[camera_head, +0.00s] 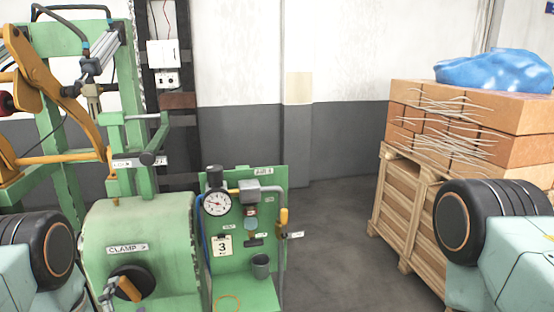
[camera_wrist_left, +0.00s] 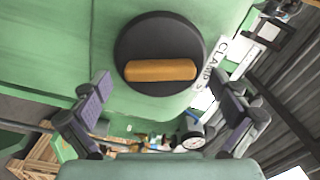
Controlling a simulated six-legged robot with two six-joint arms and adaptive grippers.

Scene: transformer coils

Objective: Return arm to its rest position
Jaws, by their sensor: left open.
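My left gripper (camera_head: 108,292) shows low in the head view, just left of a black round knob (camera_head: 131,281) with an orange handle. The knob sits on the front of a rounded green housing (camera_head: 150,225) under a "CLAMP" label (camera_head: 128,249). In the left wrist view my left gripper (camera_wrist_left: 160,87) has its two fingers wide apart with nothing between them. The knob (camera_wrist_left: 160,72) with its orange handle (camera_wrist_left: 160,70) lies ahead of the fingertips, and I see no contact. My right gripper is out of view.
A wooden crate (camera_head: 400,215) bears orange blocks (camera_head: 500,107) and a blue wrapped bundle (camera_head: 495,70). The grey floor (camera_head: 335,235) between them is clear.

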